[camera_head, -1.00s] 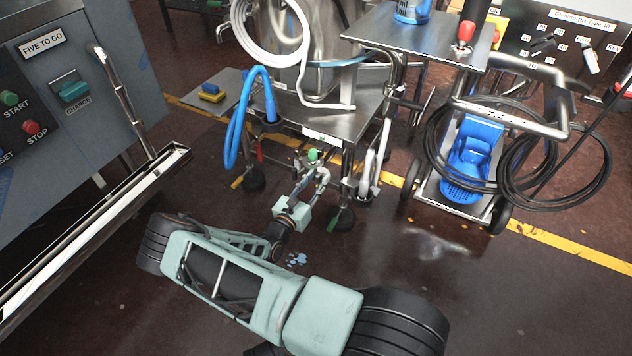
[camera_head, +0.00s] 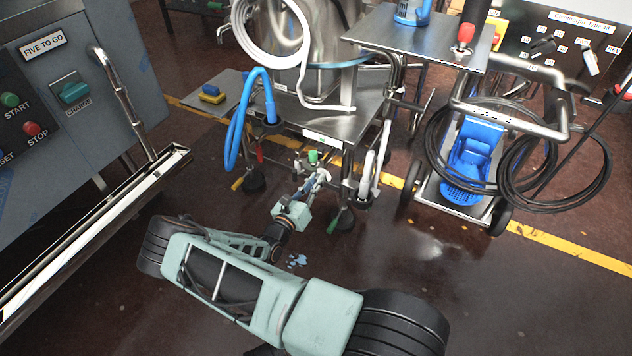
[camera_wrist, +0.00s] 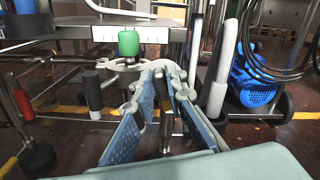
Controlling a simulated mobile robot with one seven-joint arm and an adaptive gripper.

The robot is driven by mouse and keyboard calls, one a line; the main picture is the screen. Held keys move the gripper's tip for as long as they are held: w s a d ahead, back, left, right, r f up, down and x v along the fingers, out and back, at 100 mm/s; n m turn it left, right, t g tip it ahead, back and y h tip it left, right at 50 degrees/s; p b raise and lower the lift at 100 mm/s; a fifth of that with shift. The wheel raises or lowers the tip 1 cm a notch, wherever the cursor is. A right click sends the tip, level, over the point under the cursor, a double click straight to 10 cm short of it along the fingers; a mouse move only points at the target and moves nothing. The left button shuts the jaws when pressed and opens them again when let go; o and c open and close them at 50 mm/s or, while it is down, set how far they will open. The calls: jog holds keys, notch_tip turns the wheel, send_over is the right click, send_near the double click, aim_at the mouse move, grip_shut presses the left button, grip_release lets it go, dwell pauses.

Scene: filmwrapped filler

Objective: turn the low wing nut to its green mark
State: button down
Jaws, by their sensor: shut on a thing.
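My gripper (camera_head: 318,180) is low at the front of the steel trolley; in the wrist view (camera_wrist: 166,80) its blue-padded fingers come together. The fingers are shut on the low wing nut, which is mostly hidden between them, so its angle cannot be told. A pale metal clamp fitting (camera_wrist: 122,66) reaches left from beside the fingertips. A green cap (camera_wrist: 128,42) stands just above this fitting; it also shows in the head view (camera_head: 314,156). I cannot tell whether this is the green mark.
The steel trolley (camera_head: 350,108) carries a tank and hoses above my gripper. A red handle (camera_wrist: 22,104) and a dark cylinder (camera_wrist: 92,92) hang to the left of it. A grey control cabinet (camera_head: 100,55) stands left.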

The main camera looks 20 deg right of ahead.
jog(key=shift+w+a+f+n, duration=0.1)
jog(key=shift+n, duration=1.1)
jog(key=c, duration=1.9)
grip_release()
jog(key=shift+c, duration=0.2)
jog(key=v, duration=1.2)
